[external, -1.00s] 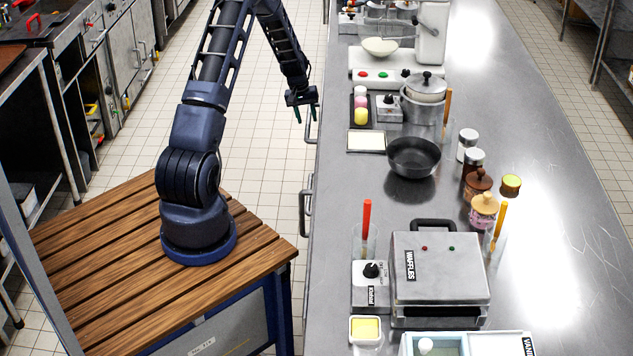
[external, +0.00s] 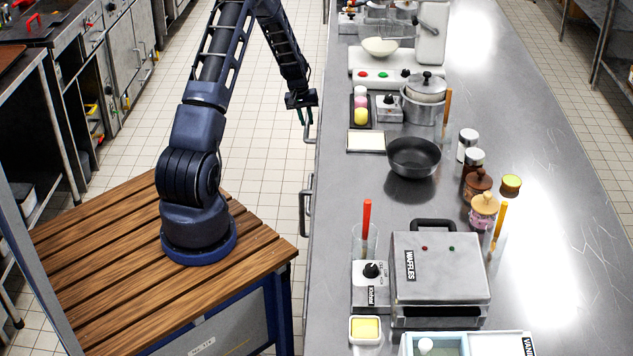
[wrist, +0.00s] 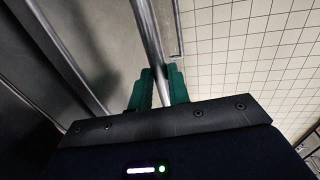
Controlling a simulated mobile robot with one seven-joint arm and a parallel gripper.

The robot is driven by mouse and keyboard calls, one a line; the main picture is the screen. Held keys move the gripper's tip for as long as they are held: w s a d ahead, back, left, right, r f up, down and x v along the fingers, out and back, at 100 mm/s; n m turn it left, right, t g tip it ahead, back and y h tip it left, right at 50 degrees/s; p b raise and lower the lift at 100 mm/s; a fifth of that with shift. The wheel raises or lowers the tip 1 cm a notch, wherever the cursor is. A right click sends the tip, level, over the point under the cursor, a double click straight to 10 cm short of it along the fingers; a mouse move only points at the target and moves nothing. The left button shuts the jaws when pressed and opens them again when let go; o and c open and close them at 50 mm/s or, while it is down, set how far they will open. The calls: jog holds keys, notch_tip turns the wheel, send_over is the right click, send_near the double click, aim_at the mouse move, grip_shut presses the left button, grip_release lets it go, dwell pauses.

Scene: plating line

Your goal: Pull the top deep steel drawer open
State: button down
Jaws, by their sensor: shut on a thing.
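My gripper (external: 306,117) is at the left edge of the long steel counter, reaching down beside it. Its green fingers are shut on a steel bar handle (external: 311,137). In the wrist view the handle bar (wrist: 148,30) runs between the two green fingers (wrist: 157,90). The drawer front is hidden under the counter edge in the external view. In the wrist view, dark steel fronts lie to the left of the bar. I cannot tell how far the drawer stands out.
Another bar handle (external: 304,212) sticks out nearer the camera on the same counter side. The steel counter (external: 420,205) carries a black pan (external: 413,158), a waffle iron (external: 440,275) and jars. The tiled aisle floor (external: 270,150) left of the handles is clear.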

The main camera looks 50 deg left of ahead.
jog(key=s+a, duration=2.5)
jog(key=shift+s+a, duration=0.15)
jog(key=shift+s, duration=0.05)
jog(key=c, duration=1.3)
grip_release()
jog(key=shift+r, duration=0.1)
jog(key=r, duration=0.3)
jog(key=s+a+r, duration=0.1)
jog(key=r, duration=0.6)
jog(key=shift+s+a+r, duration=0.2)
jog(key=shift+a, duration=0.05)
